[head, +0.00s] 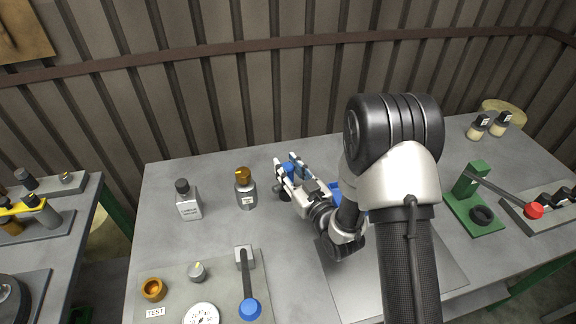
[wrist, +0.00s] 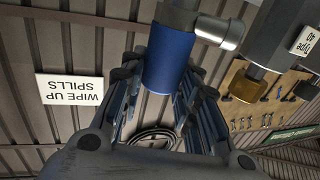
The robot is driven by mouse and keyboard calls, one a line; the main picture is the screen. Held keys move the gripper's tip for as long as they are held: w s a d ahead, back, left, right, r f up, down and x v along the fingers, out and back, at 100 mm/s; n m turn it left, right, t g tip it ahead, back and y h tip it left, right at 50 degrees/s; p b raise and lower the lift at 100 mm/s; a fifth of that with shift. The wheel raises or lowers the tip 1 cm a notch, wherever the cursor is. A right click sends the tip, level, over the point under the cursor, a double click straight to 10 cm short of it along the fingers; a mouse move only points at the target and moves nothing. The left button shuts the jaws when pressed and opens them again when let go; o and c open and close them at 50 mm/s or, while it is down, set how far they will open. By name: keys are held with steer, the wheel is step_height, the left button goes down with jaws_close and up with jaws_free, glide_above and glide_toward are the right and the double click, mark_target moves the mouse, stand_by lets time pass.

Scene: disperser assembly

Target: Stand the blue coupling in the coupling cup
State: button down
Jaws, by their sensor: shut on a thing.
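My gripper (head: 287,168) reaches to the back middle of the table and is shut on the blue coupling (wrist: 170,58). In the wrist view, which is upside down, the blue cylinder sits between the two fingers. A silver piece with a side stub (wrist: 205,25) adjoins the coupling's lower end; I cannot tell whether they are joined. In the head view the coupling is mostly hidden by the fingers. I cannot identify the coupling cup for sure.
A blue-knobbed lever (head: 248,290) is at the front. A green press (head: 472,200) with a red-knobbed lever stands at right.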

steer(key=shift+f, duration=0.75)
steer(key=c, duration=1.1)
jaws_free()
steer(key=shift+f, duration=0.1)
steer(key=v, duration=1.2)
steer(key=shift+w, duration=0.1)
